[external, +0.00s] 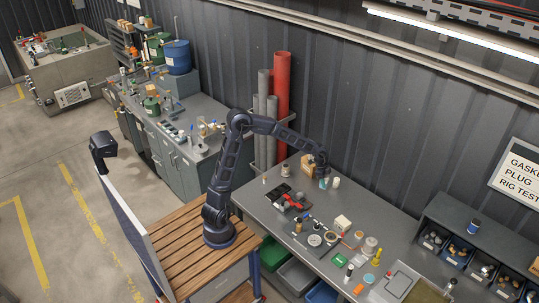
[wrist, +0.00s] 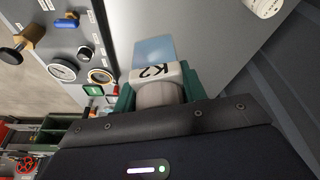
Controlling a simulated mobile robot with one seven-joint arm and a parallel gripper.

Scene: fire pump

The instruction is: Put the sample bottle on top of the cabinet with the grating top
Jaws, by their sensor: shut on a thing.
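My gripper (external: 322,172) is low over the back of the grey workbench (external: 262,200). In the wrist view my gripper (wrist: 158,88) has its green fingers on either side of a pale bottle (wrist: 158,94). It has a white band marked K2 and a clear bluish part beyond it. The bottle's bluish part (external: 323,184) also shows below the gripper in the external view. I cannot tell whether it touches the bench. I cannot make out a grating top clearly on any cabinet; a grey cabinet bench (external: 186,163) stands to the left.
A white container (external: 336,183) stands close right of the bottle. Gauges, small parts and red-handled tools crowd the bench's middle and front. Red and grey pipes (external: 281,105) stand upright behind its left end. A shelf with bins (external: 458,248) is at the right.

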